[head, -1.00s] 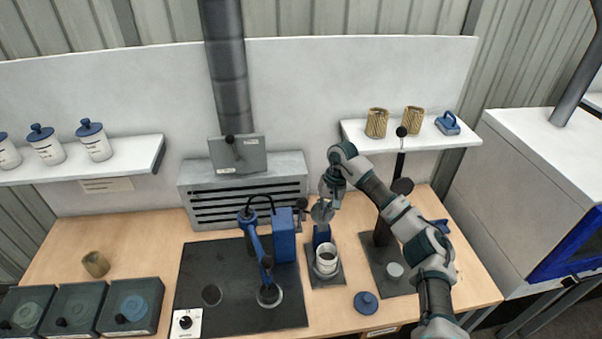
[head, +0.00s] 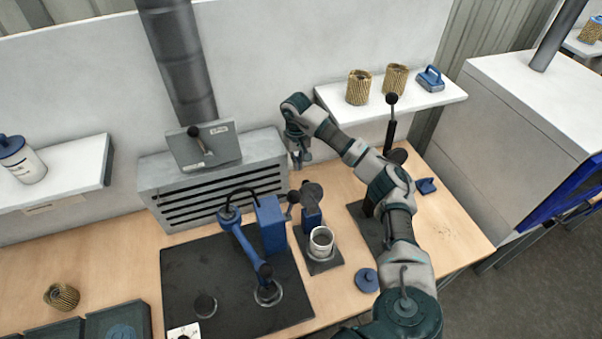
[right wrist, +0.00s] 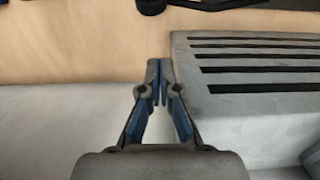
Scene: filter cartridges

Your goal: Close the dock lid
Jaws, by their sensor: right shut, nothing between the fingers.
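The dock looks to be the small stand with a dark base (head: 329,266), an open white cup (head: 321,241) and a blue post (head: 311,219) behind the cup. A dark grey rounded part (head: 313,193) stands raised at the post's top, clear of the cup; it appears to be the lid, standing open. My right gripper (head: 300,162) is shut and empty, above and behind this raised part, beside the slotted box. Its closed fingertips also show in the right wrist view (right wrist: 157,75). My left gripper is not in view.
The grey slotted box (head: 215,180) with a tilted knobbed plate (head: 203,146) is just left of my right gripper. A blue lever device (head: 247,245) stands left of the dock. A blue knobbed cap (head: 367,280) lies to its right. A shelf (head: 440,102) holds cartridges.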

